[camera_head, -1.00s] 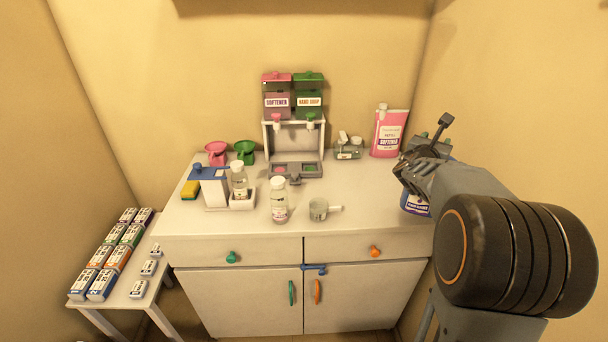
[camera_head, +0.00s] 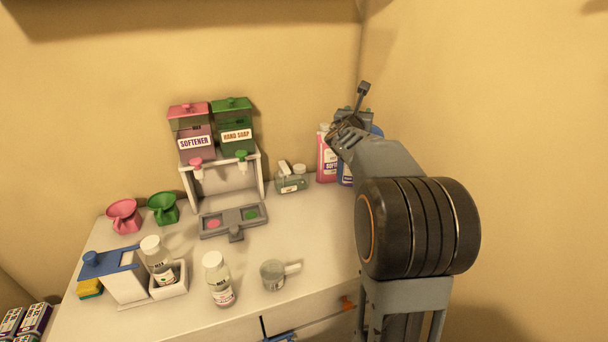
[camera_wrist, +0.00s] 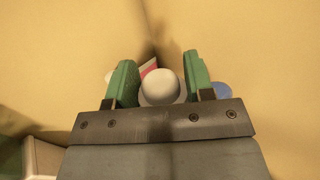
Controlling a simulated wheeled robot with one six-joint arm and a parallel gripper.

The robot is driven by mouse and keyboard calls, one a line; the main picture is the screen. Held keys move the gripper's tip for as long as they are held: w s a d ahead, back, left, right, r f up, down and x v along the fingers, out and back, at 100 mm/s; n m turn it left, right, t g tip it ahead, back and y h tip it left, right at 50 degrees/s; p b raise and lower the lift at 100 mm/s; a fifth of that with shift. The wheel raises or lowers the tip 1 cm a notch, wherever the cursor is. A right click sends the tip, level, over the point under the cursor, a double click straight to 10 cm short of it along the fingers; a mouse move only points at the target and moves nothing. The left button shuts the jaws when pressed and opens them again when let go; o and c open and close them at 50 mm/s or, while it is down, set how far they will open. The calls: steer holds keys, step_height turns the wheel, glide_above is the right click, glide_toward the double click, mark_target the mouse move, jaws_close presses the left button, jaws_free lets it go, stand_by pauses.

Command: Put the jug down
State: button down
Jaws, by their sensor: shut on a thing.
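The jug (camera_head: 346,173), with a dark blue and white label, is at the back right corner of the counter, mostly hidden behind my arm in the head view. My gripper (camera_head: 347,124) is above it. In the wrist view the green fingers (camera_wrist: 160,78) are on either side of a round white top (camera_wrist: 160,87), and are shut on the jug. I cannot tell whether its base touches the counter. A pink softener refill jug (camera_head: 326,158) stands close beside it on the left.
A dispenser stand (camera_head: 192,185) with softener and hand soap tanks is further left. A clear measuring cup (camera_head: 272,276) and a bottle (camera_head: 218,280) stand in front. Walls close off the back and right.

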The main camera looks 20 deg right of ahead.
steer(key=shift+h, duration=0.3)
steer(key=f, duration=0.1)
steer(key=d+f, duration=0.1)
steer(key=f, duration=0.1)
steer(key=shift+s+d+f+b, duration=0.25)
steer(key=shift+s+f+b, duration=0.1)
steer(key=shift+a+f, duration=0.1)
steer(key=shift+f, duration=2.85)
steer(key=c, duration=1)
jaws_free()
steer(key=shift+f+b, duration=0.3)
steer(key=shift+b, duration=0.05)
steer(key=o, duration=0.5)
steer(key=shift+r, duration=0.1)
